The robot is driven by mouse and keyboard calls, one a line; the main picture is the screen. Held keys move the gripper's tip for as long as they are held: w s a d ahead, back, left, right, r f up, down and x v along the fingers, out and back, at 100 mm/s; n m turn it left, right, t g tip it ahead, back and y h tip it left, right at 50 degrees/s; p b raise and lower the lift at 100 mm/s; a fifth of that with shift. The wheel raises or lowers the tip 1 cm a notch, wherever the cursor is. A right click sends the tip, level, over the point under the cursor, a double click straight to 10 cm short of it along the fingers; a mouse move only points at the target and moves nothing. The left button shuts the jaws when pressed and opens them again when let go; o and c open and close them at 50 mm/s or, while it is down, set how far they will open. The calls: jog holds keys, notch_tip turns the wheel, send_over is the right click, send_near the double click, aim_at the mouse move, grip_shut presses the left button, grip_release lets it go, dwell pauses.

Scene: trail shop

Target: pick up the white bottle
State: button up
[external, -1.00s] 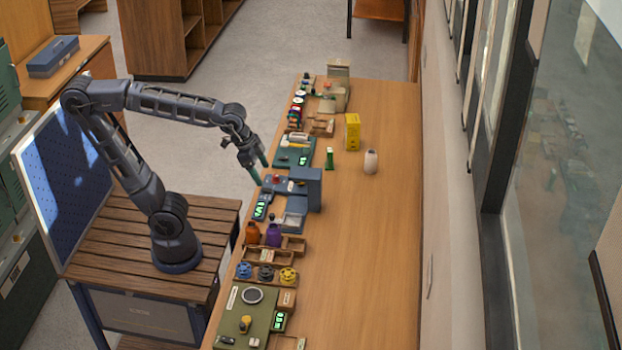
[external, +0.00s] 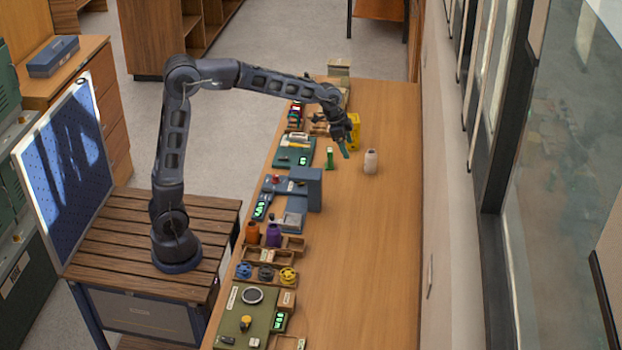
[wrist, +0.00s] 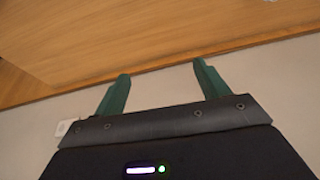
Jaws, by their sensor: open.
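The white bottle (external: 370,162) stands upright on the wooden table, toward its right side in the external view. My gripper (external: 345,153) hangs over the table just left of the bottle in the picture, apart from it. In the wrist view my gripper (wrist: 161,68) shows two green fingers spread wide with nothing between them. A small pale thing shows at the left of the wrist view; I cannot tell what it is.
A green item (external: 329,158) stands left of the bottle, and a yellow box (external: 354,131) stands behind it, partly covered by my gripper. A blue-grey device (external: 306,187) and several trays line the table's left side.

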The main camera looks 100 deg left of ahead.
jog(key=w+a+f, duration=0.3)
jog(key=a+f, duration=0.1)
jog(key=a, duration=0.4)
jog(key=w+a+f, duration=0.2)
jog(key=a+f, duration=0.3)
jog(key=a, duration=0.3)
send_near(367, 160)
jog(key=a+f, duration=0.2)
jog(key=a, duration=0.1)
jog(key=shift+n, duration=0.3)
jog(key=x, duration=1)
jog(key=shift+d+f, duration=0.2)
jog(key=shift+d, duration=0.05)
jog(key=shift+t, duration=0.3)
jog(key=c, duration=1.2)
jog(key=shift+r, duration=0.15)
